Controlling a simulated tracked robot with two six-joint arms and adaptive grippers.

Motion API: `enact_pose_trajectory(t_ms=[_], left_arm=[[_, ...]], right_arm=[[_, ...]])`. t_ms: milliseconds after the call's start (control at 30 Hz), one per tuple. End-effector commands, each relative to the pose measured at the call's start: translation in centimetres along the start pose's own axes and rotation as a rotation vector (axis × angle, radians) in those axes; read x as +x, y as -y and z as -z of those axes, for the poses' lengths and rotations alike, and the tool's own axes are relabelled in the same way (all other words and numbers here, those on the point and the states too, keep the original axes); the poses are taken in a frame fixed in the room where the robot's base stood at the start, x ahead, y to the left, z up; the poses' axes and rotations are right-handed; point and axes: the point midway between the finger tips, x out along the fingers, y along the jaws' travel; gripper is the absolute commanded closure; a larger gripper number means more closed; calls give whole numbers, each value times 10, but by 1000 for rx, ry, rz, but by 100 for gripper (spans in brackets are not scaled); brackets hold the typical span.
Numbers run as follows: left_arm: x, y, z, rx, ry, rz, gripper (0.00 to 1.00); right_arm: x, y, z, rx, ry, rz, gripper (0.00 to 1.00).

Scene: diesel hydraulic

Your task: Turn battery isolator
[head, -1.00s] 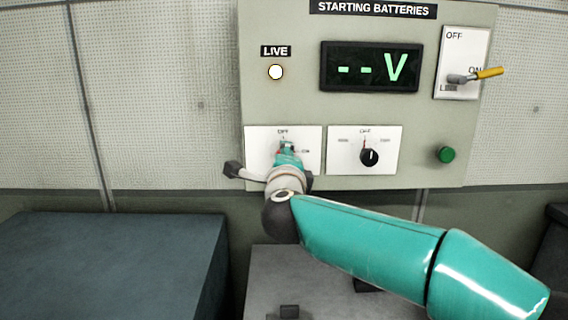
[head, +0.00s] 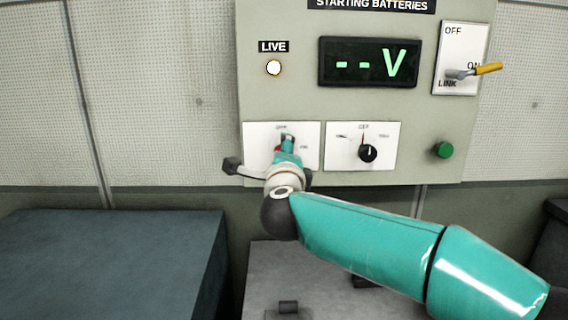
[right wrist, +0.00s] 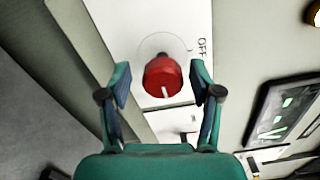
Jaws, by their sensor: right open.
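The battery isolator is a red round knob (right wrist: 163,77) on a white plate (head: 310,163) at the lower left of the grey panel. A white mark shows on the knob's lower edge in the right wrist view; the OFF label lies to its right there. My right gripper (right wrist: 160,71) is open, with one finger on each side of the knob. Gaps show between the fingers and the knob. In the head view my right gripper (head: 287,143) is in front of the plate and hides most of the knob. My left gripper is not in view.
Right of the isolator is a plate with a black selector knob (head: 367,153), then a green button (head: 443,150). Above are a white LIVE lamp (head: 274,68), a voltage display (head: 368,62) and a yellow-handled link switch (head: 487,69). A blue-grey box (head: 110,260) stands lower left.

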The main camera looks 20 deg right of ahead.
Motion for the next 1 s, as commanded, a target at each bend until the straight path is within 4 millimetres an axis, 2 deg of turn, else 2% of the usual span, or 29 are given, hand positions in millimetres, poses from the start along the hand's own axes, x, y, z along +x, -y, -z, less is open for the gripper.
enact_pose_trajectory(t_ms=[167, 600, 800, 1000], left_arm=[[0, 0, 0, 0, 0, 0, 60], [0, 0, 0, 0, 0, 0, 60], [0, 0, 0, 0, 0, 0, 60], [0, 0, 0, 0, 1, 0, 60]], right_arm=[[-19, 1, -1, 1, 3, 1, 36], [-101, -1, -1, 1, 3, -1, 36], [-117, -2, 0, 0, 0, -3, 36], [-118, -2, 0, -1, -2, -2, 36]])
